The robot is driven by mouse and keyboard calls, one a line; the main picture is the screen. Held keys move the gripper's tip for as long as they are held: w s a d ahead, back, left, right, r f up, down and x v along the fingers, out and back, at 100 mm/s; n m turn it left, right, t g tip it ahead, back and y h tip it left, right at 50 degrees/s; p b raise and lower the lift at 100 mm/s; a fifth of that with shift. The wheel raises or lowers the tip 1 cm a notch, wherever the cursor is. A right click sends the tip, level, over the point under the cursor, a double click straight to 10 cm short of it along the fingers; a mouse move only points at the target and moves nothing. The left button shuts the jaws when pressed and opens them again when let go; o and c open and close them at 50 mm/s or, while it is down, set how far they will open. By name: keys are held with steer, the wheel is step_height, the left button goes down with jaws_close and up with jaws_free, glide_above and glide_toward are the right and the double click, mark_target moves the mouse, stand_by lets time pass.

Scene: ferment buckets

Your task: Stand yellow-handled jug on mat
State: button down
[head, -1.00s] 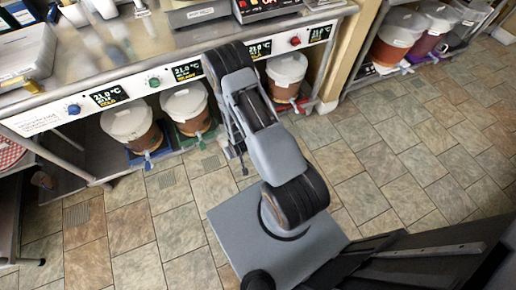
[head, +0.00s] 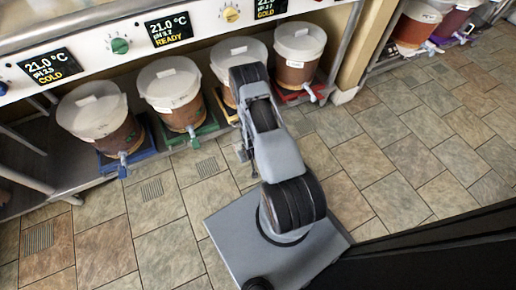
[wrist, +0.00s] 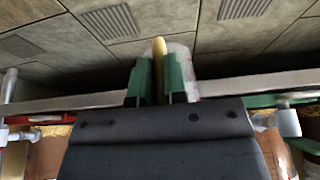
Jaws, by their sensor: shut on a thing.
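The yellow handle (wrist: 159,62) of the jug stands between the green fingers of my gripper (wrist: 160,82) in the wrist view, and the fingers are shut on it. The pale jug body (wrist: 184,52) shows just behind the fingers, and most of it is hidden. In the head view my gripper (head: 242,150) hangs in front of the bucket row, mostly hidden by my arm, and the jug cannot be made out. Coloured pads lie under the buckets: blue (head: 142,158), green (head: 205,132), yellow (head: 224,105) and red (head: 318,92). I cannot tell which, if any, is the mat.
Several lidded buckets with taps, such as the left one (head: 112,130), stand on a low shelf under the counter. Displays (head: 168,28) and knobs line the counter front. More buckets (head: 412,30) stand at the upper right. The tiled floor (head: 400,150) is open.

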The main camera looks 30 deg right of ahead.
steer(key=shift+w+d+f+b, duration=0.55)
steer(key=shift+d+f+b, duration=0.95)
steer(key=shift+d+f, duration=0.8)
steer(key=shift+w+d+f+b, duration=0.55)
steer(key=shift+d+f+b, duration=0.95)
steer(key=shift+d+f, duration=0.8)
steer(key=shift+w+d+f+b, duration=0.55)
steer(key=shift+d+f+b, duration=0.95)
steer(key=shift+d+f, duration=0.8)
steer(key=shift+f, duration=0.15)
steer(key=c, duration=1.2)
jaws_free()
steer(key=shift+o, duration=0.2)
steer(key=p+v, duration=0.5)
steer(key=v, duration=0.7)
steer(key=shift+p, duration=0.4)
steer(key=shift+r, duration=0.25)
